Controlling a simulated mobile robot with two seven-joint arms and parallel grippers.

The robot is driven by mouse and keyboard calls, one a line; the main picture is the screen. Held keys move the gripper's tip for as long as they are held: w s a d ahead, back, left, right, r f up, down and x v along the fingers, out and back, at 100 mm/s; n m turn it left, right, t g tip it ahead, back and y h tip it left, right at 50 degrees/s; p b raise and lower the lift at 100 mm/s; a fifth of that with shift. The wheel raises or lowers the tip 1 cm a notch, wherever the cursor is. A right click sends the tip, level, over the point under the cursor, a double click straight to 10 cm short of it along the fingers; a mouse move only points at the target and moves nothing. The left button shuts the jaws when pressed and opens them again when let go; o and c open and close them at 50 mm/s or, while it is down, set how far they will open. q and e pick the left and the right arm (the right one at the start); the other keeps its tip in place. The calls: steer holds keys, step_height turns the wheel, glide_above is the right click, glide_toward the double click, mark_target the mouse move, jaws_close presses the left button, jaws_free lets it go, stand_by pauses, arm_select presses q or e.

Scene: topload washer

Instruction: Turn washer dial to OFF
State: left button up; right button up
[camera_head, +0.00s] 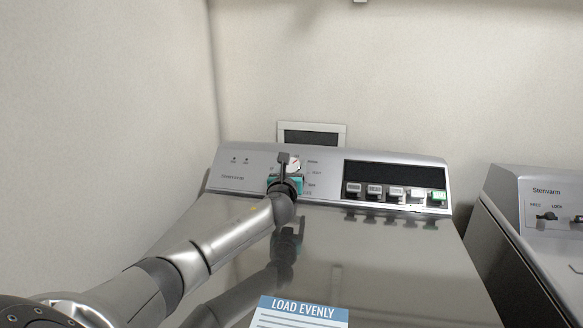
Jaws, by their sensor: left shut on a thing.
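The washer (380,250) stands ahead with its lid shut. Its sloped control panel (222,172) is at the back. The dial (293,165) is on the left half of the panel, with small printed marks around it. My left arm comes in from the lower left, and my left gripper (284,163) is at the dial, shut on it. The gripper hides much of the dial and some of its marks, so I cannot read where the dial points. My right gripper is not in view.
A dark display (395,173) and a row of several buttons (396,192), one green, are right of the dial. A "LOAD EVENLY" label (302,310) lies on the lid. A second machine (545,215) stands at right, and a wall (110,120) is close at left.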

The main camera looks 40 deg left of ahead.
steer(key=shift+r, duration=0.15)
arm_select(q)
steer(key=n+g+y+p, duration=0.1)
steer(key=n, duration=0.1)
steer(key=shift+r+n+y, duration=0.1)
steer(key=shift+n+y, duration=0.2)
steer(key=shift+n, duration=0.1)
steer(key=n+g+y+p, duration=0.1)
steer(key=n+g, duration=0.1)
steer(key=n, duration=0.1)
steer(key=shift+g+y, duration=0.3)
steer(key=shift+y, duration=0.1)
steer(key=n+g, duration=0.2)
steer(key=shift+n+y+p, duration=0.35)
steer(key=shift+n+y, duration=0.05)
steer(key=shift+n+g, duration=0.9)
steer(key=shift+n, duration=0.1)
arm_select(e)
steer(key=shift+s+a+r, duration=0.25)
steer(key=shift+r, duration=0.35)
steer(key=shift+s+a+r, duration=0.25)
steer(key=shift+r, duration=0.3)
arm_select(q)
steer(key=shift+y, duration=0.3)
steer(key=o, duration=1.4)
